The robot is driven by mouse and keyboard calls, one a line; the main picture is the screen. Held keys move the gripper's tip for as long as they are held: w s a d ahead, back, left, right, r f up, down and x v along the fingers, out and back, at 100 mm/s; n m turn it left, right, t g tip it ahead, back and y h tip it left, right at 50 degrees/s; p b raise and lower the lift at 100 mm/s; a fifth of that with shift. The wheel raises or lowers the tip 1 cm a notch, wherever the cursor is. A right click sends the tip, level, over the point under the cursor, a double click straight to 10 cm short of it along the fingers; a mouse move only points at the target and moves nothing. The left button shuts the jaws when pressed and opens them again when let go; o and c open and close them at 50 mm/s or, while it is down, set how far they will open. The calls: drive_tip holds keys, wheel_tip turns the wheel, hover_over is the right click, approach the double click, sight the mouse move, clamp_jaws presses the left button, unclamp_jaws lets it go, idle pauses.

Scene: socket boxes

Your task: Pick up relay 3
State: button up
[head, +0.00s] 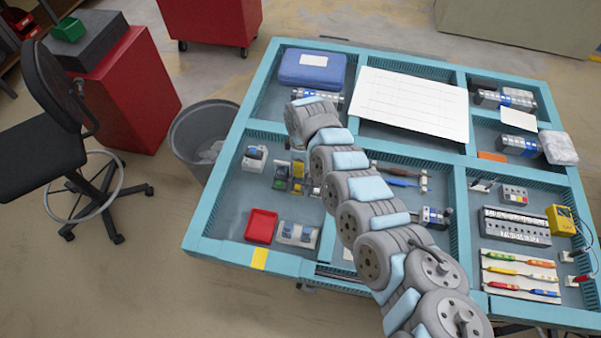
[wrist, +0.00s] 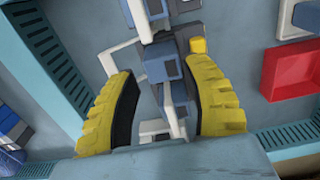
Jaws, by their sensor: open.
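A row of small blue-grey and white boxes, the likely relays (wrist: 162,68), runs up the middle of the wrist view, with a small yellow block (wrist: 198,46) beside it. I cannot read numbers, so I cannot tell which one is relay 3. My gripper (wrist: 160,76) is open, with one yellow ribbed finger on each side of a box in this row. I cannot tell whether the fingers touch it. In the head view a cluster of small grey and yellow boxes (head: 282,177) lies in the table's left compartment, partly hidden by my arm.
A red tray (head: 261,226) lies near the cluster; it also shows in the wrist view (wrist: 291,70). A white-and-grey box (head: 255,158) and a socket unit (head: 298,235) lie nearby. The teal table frame (head: 215,180) has raised slotted dividers. A blue case (head: 312,70) lies behind.

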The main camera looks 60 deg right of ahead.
drive_tip(key=f, duration=0.3)
drive_tip(key=shift+w+a+f+b, duration=0.15)
drive_tip(key=shift+a+f+b, duration=0.05)
drive_tip(key=shift+a+b, duration=0.1)
drive_tip(key=shift+d+f, duration=0.15)
drive_tip(key=shift+f, duration=0.55)
clamp_jaws()
